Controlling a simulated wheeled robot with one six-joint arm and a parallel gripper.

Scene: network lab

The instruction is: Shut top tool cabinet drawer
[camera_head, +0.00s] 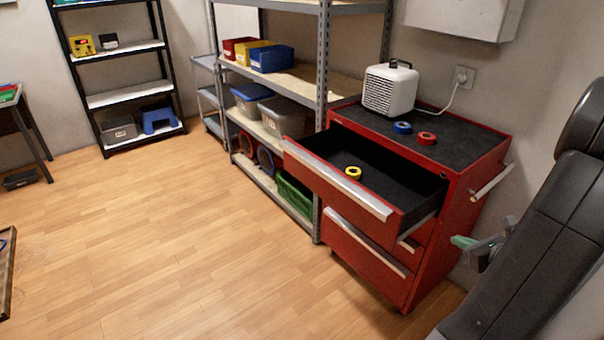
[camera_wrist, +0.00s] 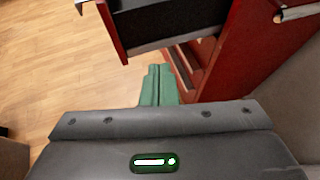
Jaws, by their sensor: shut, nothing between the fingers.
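The red tool cabinet (camera_head: 459,199) stands right of centre in the head view, and its side also shows in the wrist view (camera_wrist: 232,50). Its top drawer (camera_head: 335,190) is pulled well out, with a long silver handle along its front. A yellow tape roll (camera_head: 353,173) lies inside it. The drawer's end also shows in the wrist view (camera_wrist: 122,33). The lower drawers (camera_head: 367,252) look closed. My gripper (camera_head: 461,242) has green fingers and is to the right of the cabinet in the head view. In the wrist view its fingers (camera_wrist: 159,84) are together and empty, apart from the drawer.
A white heater (camera_head: 390,88), a blue tape roll (camera_head: 402,127) and a red one (camera_head: 426,138) are on the cabinet top. A side rail (camera_head: 492,183) sticks out at right. Metal shelving (camera_head: 322,100) stands left of the cabinet. The wooden floor (camera_head: 170,230) at left is mostly clear.

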